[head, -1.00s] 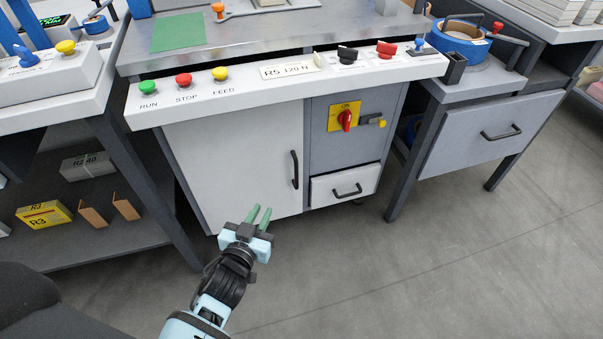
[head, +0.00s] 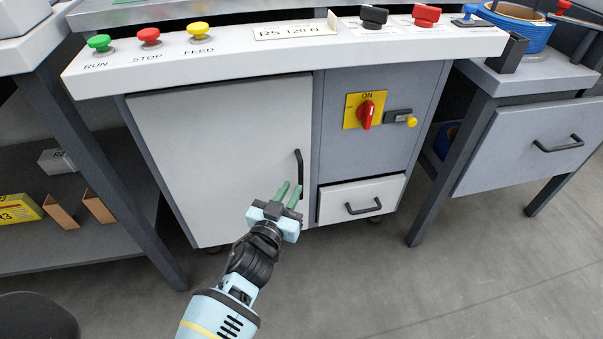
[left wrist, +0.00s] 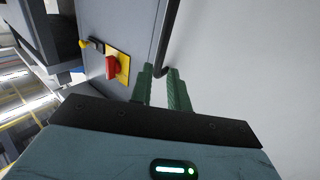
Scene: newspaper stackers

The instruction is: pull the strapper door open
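The strapper door (head: 225,150) is a pale grey panel at the front of the cabinet. It looks shut. Its black upright bar handle (head: 299,175) is near the door's right edge. My left gripper (head: 288,193) has two green fingers and is just in front of the handle's lower end. The fingers stand apart with a gap between them. In the left wrist view the handle (left wrist: 169,35) lies beyond the fingertips (left wrist: 160,74), its near end lined up with the gap. I cannot tell whether they touch. My right gripper is not in view.
A red switch on a yellow plate (head: 352,114) and a small drawer (head: 336,202) are right of the door. A control ledge (head: 250,62) with coloured buttons juts out above it. A shelf (head: 50,245) stands at left. The floor (head: 400,290) in front is clear.

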